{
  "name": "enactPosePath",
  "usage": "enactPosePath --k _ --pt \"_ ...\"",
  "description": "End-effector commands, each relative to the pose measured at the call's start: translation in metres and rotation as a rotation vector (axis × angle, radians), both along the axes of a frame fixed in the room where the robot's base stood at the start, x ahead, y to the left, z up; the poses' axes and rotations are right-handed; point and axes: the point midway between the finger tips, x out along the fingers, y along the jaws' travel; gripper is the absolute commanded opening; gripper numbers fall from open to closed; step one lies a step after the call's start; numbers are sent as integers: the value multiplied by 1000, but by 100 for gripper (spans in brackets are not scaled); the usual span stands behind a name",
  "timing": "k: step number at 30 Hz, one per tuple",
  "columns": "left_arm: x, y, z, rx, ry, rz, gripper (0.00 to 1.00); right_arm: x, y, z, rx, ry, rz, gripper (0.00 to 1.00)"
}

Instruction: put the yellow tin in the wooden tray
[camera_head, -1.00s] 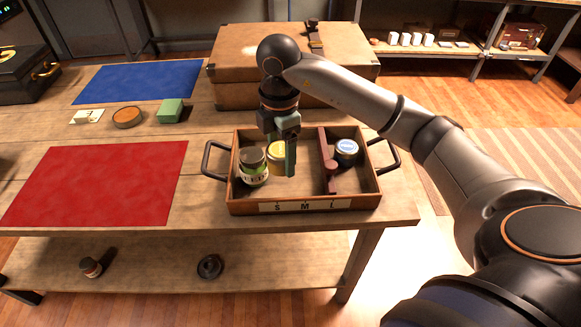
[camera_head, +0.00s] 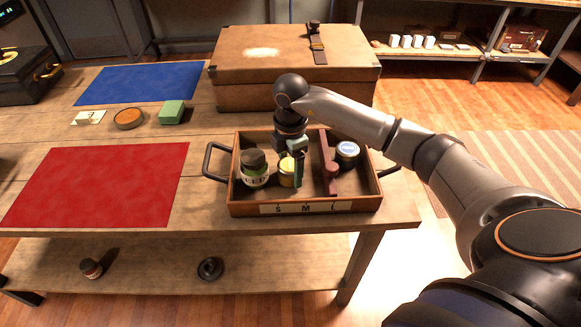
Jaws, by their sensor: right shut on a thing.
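The wooden tray (camera_head: 343,203) stands at the front right of the table, with a dark handle at each end. I cannot tell whether the tin touches the tray floor. My left gripper is not in view.
A large case (camera_head: 260,75) stands behind. A red mat (camera_head: 100,185), a blue mat (camera_head: 140,83) and a green box (camera_head: 172,112) lie to the left.

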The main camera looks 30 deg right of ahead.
Motion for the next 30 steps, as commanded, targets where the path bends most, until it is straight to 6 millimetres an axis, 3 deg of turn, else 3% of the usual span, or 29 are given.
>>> enactPosePath --k 4,5,11,22,30 --pt "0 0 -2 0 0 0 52 0 0 -4 0 -1 0 14" --pt "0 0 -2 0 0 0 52 0 0 -3 0 0 0 77" --pt "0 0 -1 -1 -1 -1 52 0 0 -3 0 0 0 99" --pt "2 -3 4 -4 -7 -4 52 1 0 7 0 -2 0 100" --pt "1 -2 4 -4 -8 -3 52 2 1 61 1 -7 1 100"
